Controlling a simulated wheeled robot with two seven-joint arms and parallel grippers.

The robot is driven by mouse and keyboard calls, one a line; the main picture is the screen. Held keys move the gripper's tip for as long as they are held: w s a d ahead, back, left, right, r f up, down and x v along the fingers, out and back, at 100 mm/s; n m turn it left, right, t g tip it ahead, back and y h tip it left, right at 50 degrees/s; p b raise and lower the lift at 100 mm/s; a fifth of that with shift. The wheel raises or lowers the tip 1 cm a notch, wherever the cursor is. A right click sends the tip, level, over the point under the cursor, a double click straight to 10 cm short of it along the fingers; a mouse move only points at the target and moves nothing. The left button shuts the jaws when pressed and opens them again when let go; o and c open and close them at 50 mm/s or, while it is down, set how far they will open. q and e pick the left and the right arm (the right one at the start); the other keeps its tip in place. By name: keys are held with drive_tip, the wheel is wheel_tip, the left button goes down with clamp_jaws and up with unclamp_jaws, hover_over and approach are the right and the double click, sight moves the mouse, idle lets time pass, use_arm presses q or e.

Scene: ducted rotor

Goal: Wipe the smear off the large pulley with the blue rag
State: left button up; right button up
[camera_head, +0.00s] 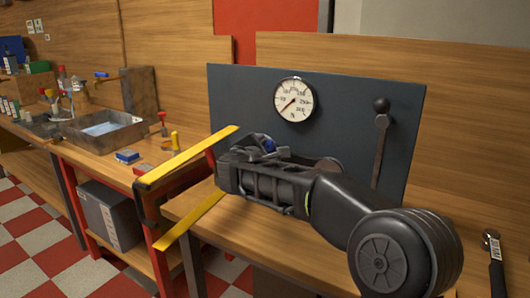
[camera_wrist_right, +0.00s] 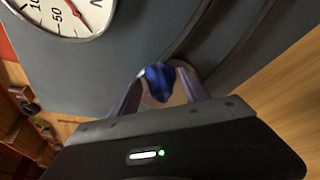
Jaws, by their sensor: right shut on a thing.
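My right gripper (camera_head: 262,144) is in front of the dark grey upright panel (camera_head: 235,95), below and left of the gauge. It is shut on the blue rag (camera_head: 269,146). In the right wrist view the rag (camera_wrist_right: 159,82) is bunched between the two fingertips (camera_wrist_right: 160,72). A large curved grey shape (camera_wrist_right: 232,35) lies behind the fingers there; I cannot tell whether it is the large pulley or whether the rag touches it. In the head view my right arm hides much of the area behind it. I cannot make out the smear. My left gripper is out of view.
A round white gauge (camera_head: 294,100) and a black-knobbed lever (camera_head: 381,140) are on the panel. Yellow bars (camera_head: 190,157) jut out at the bench's left end. A grey tray (camera_head: 104,131) stands on the left bench.

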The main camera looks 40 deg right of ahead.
drive_tip(key=shift+w+a+p, duration=0.15)
drive_tip(key=shift+w+a, duration=0.1)
drive_tip(key=shift+w, duration=0.65)
drive_tip(key=shift+w+a+p, duration=0.15)
drive_tip(key=shift+w+a, duration=0.1)
drive_tip(key=shift+w, duration=0.6)
drive_tip(key=shift+w, duration=0.15)
drive_tip(key=shift+w+a+p, duration=0.3)
drive_tip(key=shift+w+a, duration=0.05)
drive_tip(key=shift+w, duration=0.5)
drive_tip(key=shift+w+a+p, duration=0.25)
drive_tip(key=shift+w+a, duration=0.05)
drive_tip(key=shift+w, duration=0.55)
drive_tip(key=s+a+b, duration=0.1)
drive_tip(key=a+b, duration=0.1)
drive_tip(key=a, duration=0.3)
drive_tip(key=shift+s+a, duration=0.4)
drive_tip(key=shift+a, duration=0.1)
